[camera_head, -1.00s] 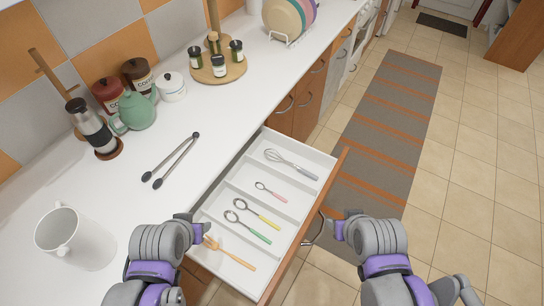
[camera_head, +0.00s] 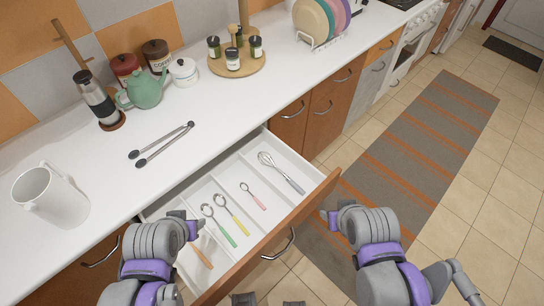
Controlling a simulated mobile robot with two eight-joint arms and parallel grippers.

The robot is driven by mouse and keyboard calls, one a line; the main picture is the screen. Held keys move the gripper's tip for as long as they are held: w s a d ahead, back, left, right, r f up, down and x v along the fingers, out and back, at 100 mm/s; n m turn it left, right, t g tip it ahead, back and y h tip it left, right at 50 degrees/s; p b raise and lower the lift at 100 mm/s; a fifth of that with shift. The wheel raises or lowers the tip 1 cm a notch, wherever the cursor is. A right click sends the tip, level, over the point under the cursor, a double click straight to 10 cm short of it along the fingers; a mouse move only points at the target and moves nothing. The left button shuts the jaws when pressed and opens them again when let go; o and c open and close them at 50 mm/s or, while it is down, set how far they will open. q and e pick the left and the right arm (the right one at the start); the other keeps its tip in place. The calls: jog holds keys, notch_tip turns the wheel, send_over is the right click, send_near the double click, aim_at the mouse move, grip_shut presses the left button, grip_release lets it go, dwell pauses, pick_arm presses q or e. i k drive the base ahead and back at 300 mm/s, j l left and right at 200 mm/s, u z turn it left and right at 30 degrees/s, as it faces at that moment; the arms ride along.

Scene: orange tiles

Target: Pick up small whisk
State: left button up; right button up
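The small whisk (camera_head: 281,172) lies in the far compartment of the open drawer (camera_head: 300,221), its wire head toward the counter and its handle toward the drawer front. My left gripper (camera_head: 196,228) is over the near end of the drawer, close to the wooden utensil and well apart from the whisk. My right gripper (camera_head: 328,216) is just outside the drawer front, to the right of its handle and apart from the whisk. The fingers of both grippers are mostly hidden by my wrists, so their opening does not show.
The drawer also holds a pink-handled spoon (camera_head: 254,196), yellow (camera_head: 232,214) and green (camera_head: 219,225) ones, and a wooden utensil (camera_head: 203,254). Thin dividers separate them. Tongs (camera_head: 163,146) and a white pitcher (camera_head: 55,196) are on the counter (camera_head: 120,185). A striped rug (camera_head: 430,135) covers the floor.

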aim_at(299, 189)
jog(key=i+l+u, duration=0.15)
jog(key=l+u, duration=0.25)
jog(key=l, duration=0.6)
jog(key=l+u, duration=0.4)
jog(key=l, duration=0.55)
